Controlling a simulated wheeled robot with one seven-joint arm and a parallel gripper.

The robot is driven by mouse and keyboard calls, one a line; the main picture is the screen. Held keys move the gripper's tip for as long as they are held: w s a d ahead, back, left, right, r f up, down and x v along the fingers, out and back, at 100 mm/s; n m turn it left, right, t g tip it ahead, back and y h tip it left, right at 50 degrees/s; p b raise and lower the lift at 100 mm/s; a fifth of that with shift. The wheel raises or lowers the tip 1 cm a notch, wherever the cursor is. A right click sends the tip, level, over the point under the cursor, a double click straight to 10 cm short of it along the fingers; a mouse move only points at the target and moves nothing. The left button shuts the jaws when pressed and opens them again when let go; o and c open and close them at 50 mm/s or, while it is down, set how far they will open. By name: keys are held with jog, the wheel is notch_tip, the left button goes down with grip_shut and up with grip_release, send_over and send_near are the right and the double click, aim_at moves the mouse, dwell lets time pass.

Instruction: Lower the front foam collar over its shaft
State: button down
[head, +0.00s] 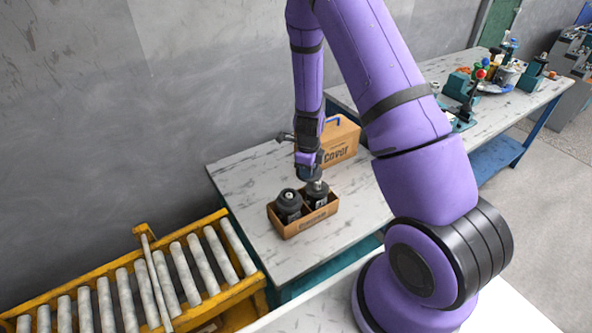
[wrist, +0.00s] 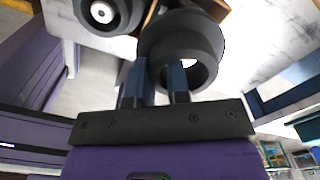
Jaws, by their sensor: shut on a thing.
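My gripper (head: 307,163) is shut on a dark foam collar (head: 311,174), a thick ring that shows large in the wrist view (wrist: 182,32). There, the two blue fingertips (wrist: 160,72) pinch the ring's near wall. In the head view the collar is just above the right-hand dark motor (head: 318,198) in the cardboard box. A pale metal shaft end (head: 318,187) shows below the collar, so it looks raised off that motor. Whether the hole lines up with the shaft is unclear. The left-hand motor (head: 289,207) has a dark ring around its pale shaft, also in the wrist view (wrist: 102,12).
The open cardboard box (head: 300,230) stands on a white worn table (head: 240,172). A larger cardboard box marked "Cover" (head: 341,145) stands behind it. A yellow roller conveyor (head: 140,280) is at the lower left. A second table with tools stands at the back right.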

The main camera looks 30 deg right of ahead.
jog(key=shift+s+d+f+m, duration=0.1)
jog(key=shift+d+f+m, duration=0.4)
jog(key=shift+m, duration=0.45)
jog(key=shift+s+d+f+m, duration=0.1)
jog(key=shift+d+f+m, duration=0.15)
jog(key=shift+f+m, duration=0.6)
jog(key=shift+d+f+m, duration=0.4)
jog(key=shift+f+m, duration=0.05)
jog(key=shift+m, duration=0.65)
jog(key=shift+f, duration=0.15)
jog(key=shift+f, duration=0.6)
jog(key=c, duration=1)
grip_release()
jog(key=shift+s, duration=0.1)
jog(key=shift+o, duration=0.7)
